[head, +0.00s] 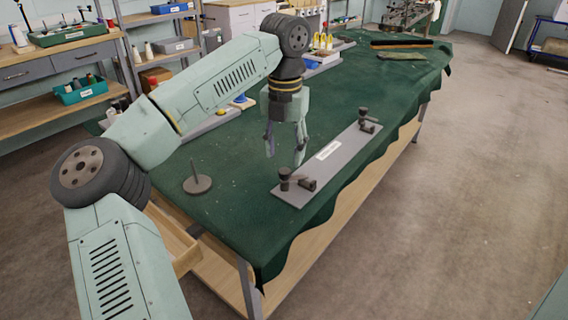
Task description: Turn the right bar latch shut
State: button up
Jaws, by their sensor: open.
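A long grey board (345,152) with a small white label lies along the near right edge of the green-covered table. A dark latch fitting (296,181) with knob-like parts stands at the board's near end. A similar dark fitting (368,121) stands at its far end. I cannot tell from this view which is the right bar latch, or how far either is turned. My gripper (284,160) points down with its fingers apart and empty. In the picture it is just above the near fitting and left of the board. Its height over the cloth is unclear.
A round grey base with a thin upright peg (197,184) stands left of the board. Blue trays with spools (322,58) line the table's far left side. Dark flat bars (401,43) lie at the far end. The cloth between is mostly clear.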

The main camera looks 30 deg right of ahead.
aim_at(285, 170)
jog(key=shift+f, duration=2.3)
grip_shut()
